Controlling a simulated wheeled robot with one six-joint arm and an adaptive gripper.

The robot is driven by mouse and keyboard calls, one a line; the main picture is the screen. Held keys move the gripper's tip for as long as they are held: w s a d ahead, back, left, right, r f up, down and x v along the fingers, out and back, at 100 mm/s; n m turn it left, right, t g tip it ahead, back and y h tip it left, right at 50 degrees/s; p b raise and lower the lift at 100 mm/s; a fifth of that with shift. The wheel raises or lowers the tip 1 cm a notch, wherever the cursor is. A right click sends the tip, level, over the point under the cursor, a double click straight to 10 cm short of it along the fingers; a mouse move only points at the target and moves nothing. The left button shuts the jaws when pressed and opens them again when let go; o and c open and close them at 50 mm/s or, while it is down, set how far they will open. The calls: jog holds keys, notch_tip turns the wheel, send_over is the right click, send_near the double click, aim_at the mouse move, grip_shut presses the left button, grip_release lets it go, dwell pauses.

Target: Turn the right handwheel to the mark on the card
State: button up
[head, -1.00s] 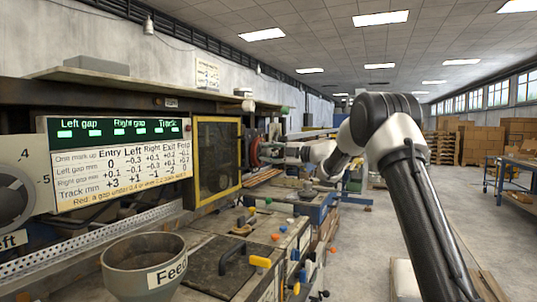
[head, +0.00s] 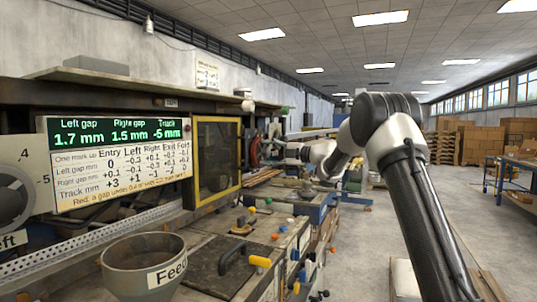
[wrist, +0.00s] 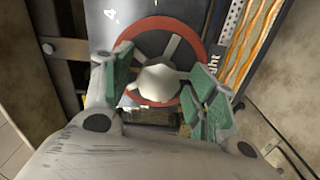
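The right handwheel (wrist: 188,50) has a red rim, pale spokes and a rounded grey hub (wrist: 160,83). A partly visible label ending in "ght" (wrist: 212,66) is beside it. My gripper (wrist: 158,92) faces the wheel, its green-padded fingers apart on either side of the hub, with small gaps showing. In the head view the red wheel (head: 254,149) is beyond the yellow-framed window, with my gripper at its right, too small to read. A white card (head: 120,172) lists marks for Entry, Left, Right, Exit and Fold. A small wall card (head: 207,74) is unreadable.
The green display (head: 115,132) reads left gap 1.7 mm, right gap 1.5 mm, track -5 mm. A feed hopper (head: 143,264) and a bench with coloured knobs stand in front. The yellow-framed window (head: 217,160) is left of the wheel.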

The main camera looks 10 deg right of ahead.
jog(key=v, duration=1.2)
